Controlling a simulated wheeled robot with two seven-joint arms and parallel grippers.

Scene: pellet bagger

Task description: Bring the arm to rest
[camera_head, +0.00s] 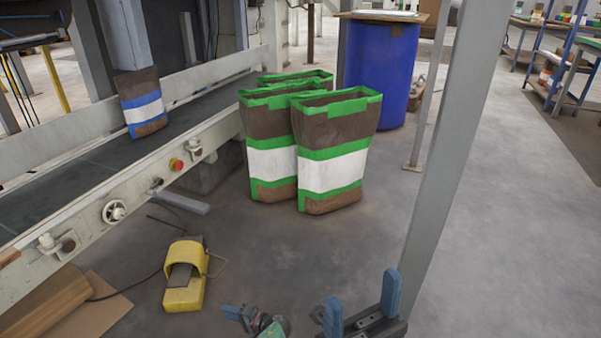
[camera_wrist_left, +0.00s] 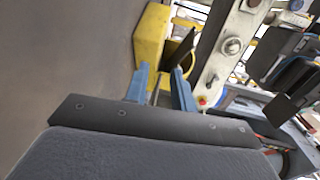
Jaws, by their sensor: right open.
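My left gripper (camera_head: 250,318) shows at the bottom edge of the head view, mostly cut off, over the grey floor. In the left wrist view its two blue fingers (camera_wrist_left: 160,84) stand apart with nothing held between them. Beyond them in that view is the yellow foot pedal (camera_wrist_left: 150,48). My right gripper (camera_head: 361,302) is at the bottom of the head view, right of the left one. Its blue fingers are wide apart and empty. Most of both arms is out of view.
A conveyor (camera_head: 130,172) with a blue-and-white banded bag (camera_head: 143,102) runs along the left. Several green-edged bags (camera_head: 334,150) stand on the floor, before a blue drum (camera_head: 378,72). The foot pedal (camera_head: 186,278) lies front left. A grey post (camera_head: 452,140) rises beside my right gripper.

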